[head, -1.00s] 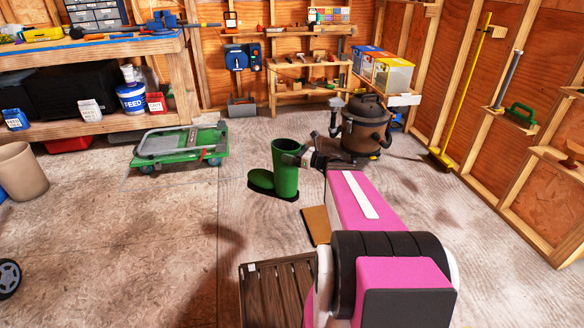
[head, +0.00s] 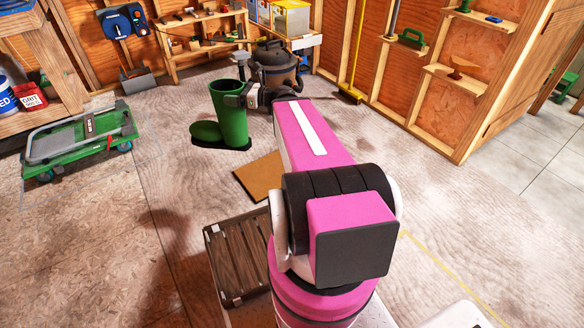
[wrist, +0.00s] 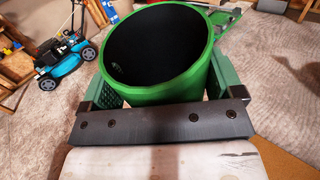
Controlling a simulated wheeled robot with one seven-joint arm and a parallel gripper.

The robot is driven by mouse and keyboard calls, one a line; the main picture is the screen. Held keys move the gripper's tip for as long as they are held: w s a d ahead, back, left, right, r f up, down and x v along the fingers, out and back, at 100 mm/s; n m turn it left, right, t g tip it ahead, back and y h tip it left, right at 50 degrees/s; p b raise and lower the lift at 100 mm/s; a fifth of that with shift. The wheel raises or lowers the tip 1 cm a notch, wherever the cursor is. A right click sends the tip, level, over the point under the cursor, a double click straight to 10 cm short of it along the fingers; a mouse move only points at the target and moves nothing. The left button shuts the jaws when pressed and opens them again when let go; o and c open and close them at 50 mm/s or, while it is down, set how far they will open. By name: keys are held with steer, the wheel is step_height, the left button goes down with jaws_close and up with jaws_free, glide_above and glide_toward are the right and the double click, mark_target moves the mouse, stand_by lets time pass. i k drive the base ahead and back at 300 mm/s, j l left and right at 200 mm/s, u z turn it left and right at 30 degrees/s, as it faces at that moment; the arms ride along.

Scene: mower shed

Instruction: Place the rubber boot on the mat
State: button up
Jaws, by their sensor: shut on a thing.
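The green rubber boot (head: 233,122) is upright with its toe to the left in the head view. My gripper (head: 243,95) is shut on the upper shaft from the right. In the wrist view the boot's open top (wrist: 158,55) sits between the two fingers (wrist: 163,88). I cannot tell whether its dark sole is just above the floor or touching it. A flat brown mat (head: 258,178) lies bare on the floor, nearer to me and right of the boot. Part of the mat is hidden behind my arm.
A green flatbed trolley (head: 80,145) stands left of the boot. A dark shop vacuum (head: 275,70) stands behind my gripper. A slatted wooden crate (head: 238,258) is in front of the mat. The floor on the right is clear. A blue mower (wrist: 66,58) shows in the wrist view.

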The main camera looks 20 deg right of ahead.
mark_target(274, 170)
steer(key=j+z, duration=0.15)
steer(key=z, duration=0.25)
steer(key=i+j+z, duration=0.1)
steer(key=z, duration=0.35)
steer(key=j+z, duration=0.6)
steer(key=j, duration=0.25)
steer(key=k+j+z, duration=0.2)
steer(key=j, duration=0.25)
steer(key=j+z, duration=0.2)
steer(key=j, duration=0.3)
steer(key=k+j+z, duration=0.2)
steer(key=j, duration=0.2)
steer(key=k+j, duration=0.1)
steer(key=j, duration=0.65)
steer(key=k+j, duration=0.15)
steer(key=j, duration=0.2)
